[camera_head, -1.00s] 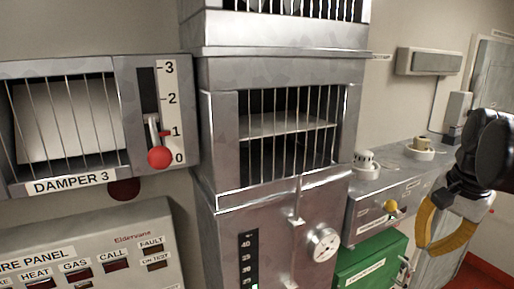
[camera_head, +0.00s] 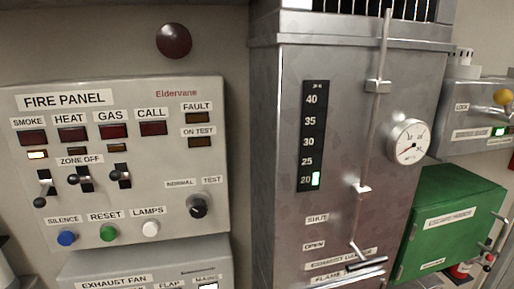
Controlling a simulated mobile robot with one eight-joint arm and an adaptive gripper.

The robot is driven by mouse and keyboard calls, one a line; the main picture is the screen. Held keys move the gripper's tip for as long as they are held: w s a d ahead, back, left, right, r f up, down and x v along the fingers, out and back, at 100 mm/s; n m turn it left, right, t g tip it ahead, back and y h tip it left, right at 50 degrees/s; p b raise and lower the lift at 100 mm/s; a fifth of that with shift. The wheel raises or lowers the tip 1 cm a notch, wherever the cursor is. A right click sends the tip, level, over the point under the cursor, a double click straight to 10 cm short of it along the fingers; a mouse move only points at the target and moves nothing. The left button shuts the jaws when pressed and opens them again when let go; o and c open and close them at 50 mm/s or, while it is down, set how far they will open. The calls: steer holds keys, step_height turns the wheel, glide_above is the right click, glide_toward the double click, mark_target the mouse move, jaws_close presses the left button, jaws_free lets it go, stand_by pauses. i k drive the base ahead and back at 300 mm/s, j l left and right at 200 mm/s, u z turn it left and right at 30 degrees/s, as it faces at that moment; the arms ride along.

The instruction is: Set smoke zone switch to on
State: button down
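The fire panel (camera_head: 130,215) is a pale box on the wall at the left. Its smoke zone switch (camera_head: 45,187) is the leftmost of three small toggles, below the SMOKE label. Its dark-knobbed lever hangs down, with the knob lower than on the heat switch (camera_head: 84,179) and gas switch (camera_head: 121,176). The small zone-off lamp (camera_head: 37,154) above the smoke switch glows; the lamps above the other two are dark. My gripper is not in view now.
Blue (camera_head: 67,238), green (camera_head: 108,233) and white (camera_head: 151,229) buttons and a normal/test knob (camera_head: 199,206) sit below the switches. A metal cabinet (camera_head: 270,150) with a long vertical rod stands right of the panel. A green box (camera_head: 450,215) is further right.

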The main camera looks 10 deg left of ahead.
mark_target(40, 202)
steer(key=u, duration=1.6)
